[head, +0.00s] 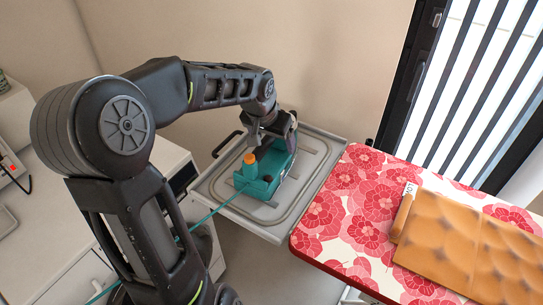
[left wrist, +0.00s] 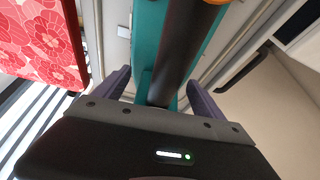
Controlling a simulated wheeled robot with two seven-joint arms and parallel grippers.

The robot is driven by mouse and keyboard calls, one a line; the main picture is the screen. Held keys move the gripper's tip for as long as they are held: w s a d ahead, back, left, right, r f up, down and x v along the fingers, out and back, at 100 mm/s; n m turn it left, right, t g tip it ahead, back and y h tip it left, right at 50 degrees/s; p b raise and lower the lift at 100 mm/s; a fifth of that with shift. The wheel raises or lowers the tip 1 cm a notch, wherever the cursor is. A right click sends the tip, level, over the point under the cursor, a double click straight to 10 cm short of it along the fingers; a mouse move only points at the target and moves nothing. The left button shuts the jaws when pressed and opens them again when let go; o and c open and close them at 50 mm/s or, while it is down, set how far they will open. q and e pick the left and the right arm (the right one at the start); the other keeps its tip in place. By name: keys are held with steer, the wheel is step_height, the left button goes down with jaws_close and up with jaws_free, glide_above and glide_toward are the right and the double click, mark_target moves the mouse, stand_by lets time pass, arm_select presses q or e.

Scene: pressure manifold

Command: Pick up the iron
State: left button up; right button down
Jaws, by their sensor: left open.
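The teal iron (head: 265,185) with an orange knob and a dark handle stands on a grey tray at the end of the ironing board. A teal cord runs from it to the lower left. My left gripper (head: 272,135) is over the far end of the iron. In the left wrist view the open left gripper (left wrist: 158,88) has its two fingers on either side of the iron's dark handle (left wrist: 180,50). I cannot tell whether the fingers touch it. My right gripper is in neither view.
The grey tray (head: 240,205) has a raised rim and a dark handle. The ironing board (head: 335,225) has a red floral cover and carries a folded orange-brown cloth (head: 470,245). White cabinets (head: 60,215) stand at left. A wall is behind the tray.

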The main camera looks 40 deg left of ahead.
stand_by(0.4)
arm_select(q)
steer(key=c, duration=1.5)
steer(key=shift+w+r, duration=0.1)
steer(key=shift+r, duration=0.05)
steer(key=shift+c, duration=0.3)
